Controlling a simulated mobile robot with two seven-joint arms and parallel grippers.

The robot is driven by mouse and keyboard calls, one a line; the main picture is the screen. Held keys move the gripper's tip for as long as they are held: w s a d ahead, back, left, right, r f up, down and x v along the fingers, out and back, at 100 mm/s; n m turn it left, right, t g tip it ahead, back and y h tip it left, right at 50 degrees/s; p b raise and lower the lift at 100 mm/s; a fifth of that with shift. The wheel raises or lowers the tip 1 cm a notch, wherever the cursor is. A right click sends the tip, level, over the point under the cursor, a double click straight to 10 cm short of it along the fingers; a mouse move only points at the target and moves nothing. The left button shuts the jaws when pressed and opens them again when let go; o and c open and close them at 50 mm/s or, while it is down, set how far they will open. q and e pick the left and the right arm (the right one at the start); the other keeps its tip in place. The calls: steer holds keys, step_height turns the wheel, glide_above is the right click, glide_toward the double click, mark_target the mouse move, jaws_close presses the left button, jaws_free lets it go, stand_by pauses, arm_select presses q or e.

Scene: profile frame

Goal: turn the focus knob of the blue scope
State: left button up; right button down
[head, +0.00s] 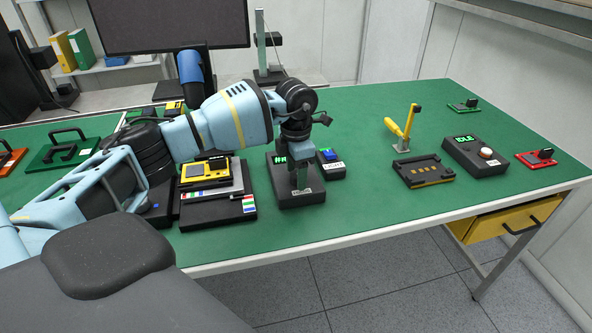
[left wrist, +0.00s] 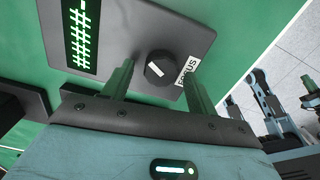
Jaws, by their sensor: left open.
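A dark grey box (head: 283,188) stands near the front edge of the green bench, below my left gripper. In the left wrist view its panel (left wrist: 125,35) carries a green lit display, a round black knob (left wrist: 162,70) with a white pointer mark, and a label reading FOCUS (left wrist: 188,72). My left gripper (head: 301,178) points down at the box and is open. In the left wrist view its fingers (left wrist: 157,78) appear on either side of the knob, with gaps. A blue tube-shaped part (head: 190,67) rises behind my arm, partly hidden; I cannot tell whether it is the scope.
A small box with a blue button (head: 329,155) stands close right of the panel box. A yellow device (head: 206,171) sits left. A yellow lever clamp (head: 397,130), black tray (head: 422,171) and lit box (head: 474,155) stand farther right. Bench between is clear.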

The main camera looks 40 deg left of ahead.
arm_select(q)
steer(key=c, duration=1)
steer(key=shift+m, duration=2.5)
steer(key=o, duration=1)
steer(key=shift+w, duration=0.1)
steer(key=shift+r, duration=3.9)
